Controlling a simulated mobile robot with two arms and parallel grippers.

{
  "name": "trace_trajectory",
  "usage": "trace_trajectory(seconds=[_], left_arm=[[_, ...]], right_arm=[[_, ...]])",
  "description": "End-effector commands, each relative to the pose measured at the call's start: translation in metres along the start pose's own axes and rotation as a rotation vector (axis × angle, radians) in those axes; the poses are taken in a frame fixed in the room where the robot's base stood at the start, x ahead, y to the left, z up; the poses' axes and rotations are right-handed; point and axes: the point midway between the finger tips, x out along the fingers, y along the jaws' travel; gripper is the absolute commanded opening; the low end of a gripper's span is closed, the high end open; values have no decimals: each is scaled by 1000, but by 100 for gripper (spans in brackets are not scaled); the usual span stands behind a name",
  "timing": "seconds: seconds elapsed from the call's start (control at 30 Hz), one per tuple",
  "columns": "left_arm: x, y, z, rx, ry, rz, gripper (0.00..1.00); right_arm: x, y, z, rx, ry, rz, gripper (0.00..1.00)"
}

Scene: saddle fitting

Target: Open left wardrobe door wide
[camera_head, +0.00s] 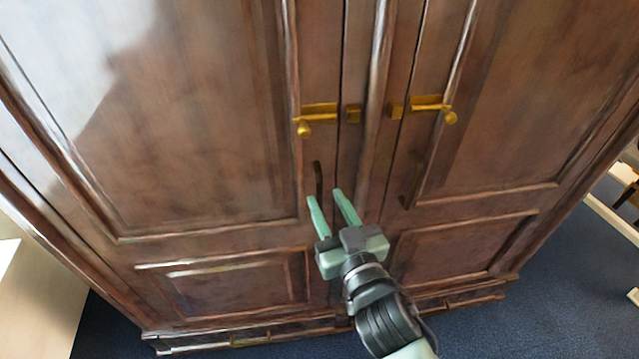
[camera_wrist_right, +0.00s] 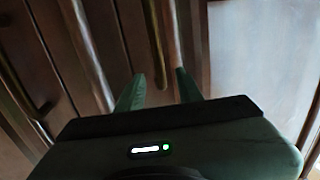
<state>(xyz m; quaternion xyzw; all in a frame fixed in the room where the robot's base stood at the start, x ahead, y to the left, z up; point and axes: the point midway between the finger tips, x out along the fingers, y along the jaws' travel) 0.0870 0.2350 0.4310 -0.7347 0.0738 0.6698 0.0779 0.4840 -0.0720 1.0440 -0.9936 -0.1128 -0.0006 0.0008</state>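The left wardrobe door (camera_head: 200,130) is brown panelled wood and looks shut against the centre post. Its dark, slim vertical handle (camera_head: 318,178) is near the door's right edge. My right gripper (camera_head: 325,197) is open and empty, its two green fingers pointing up at the handle's lower end. In the right wrist view, what looks like this handle (camera_wrist_right: 156,45) runs down toward the gap between my fingers (camera_wrist_right: 160,76). I cannot tell whether they touch it. My left gripper is not in view.
A brass bolt (camera_head: 318,117) on the left door sits above the handle, apart from its keeper (camera_head: 352,114). The right door (camera_head: 540,90) has a similar bolt (camera_head: 430,106) and a dark handle (camera_head: 412,185). Blue carpet (camera_head: 540,280) is open at the lower right.

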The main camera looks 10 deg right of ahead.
Motion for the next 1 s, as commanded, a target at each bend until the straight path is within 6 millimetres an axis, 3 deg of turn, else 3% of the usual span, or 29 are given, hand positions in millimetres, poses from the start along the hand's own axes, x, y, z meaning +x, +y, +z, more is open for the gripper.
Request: trace_trajectory(seconds=[0.1, 0.3, 0.63, 0.67, 0.8, 1.0], left_arm=[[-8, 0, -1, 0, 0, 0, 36], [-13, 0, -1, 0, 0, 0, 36], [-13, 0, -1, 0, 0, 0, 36], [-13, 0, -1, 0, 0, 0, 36], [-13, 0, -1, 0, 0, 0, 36], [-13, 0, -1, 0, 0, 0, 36]], right_arm=[[21, 0, -3, -1, 2, 0, 36], [43, 0, -1, 0, -1, -1, 36], [48, 0, 1, 1, -1, -1, 36], [48, 0, 1, 1, -1, -1, 33], [48, 0, 1, 1, -1, -1, 0], [48, 0, 1, 0, -1, -1, 0]])
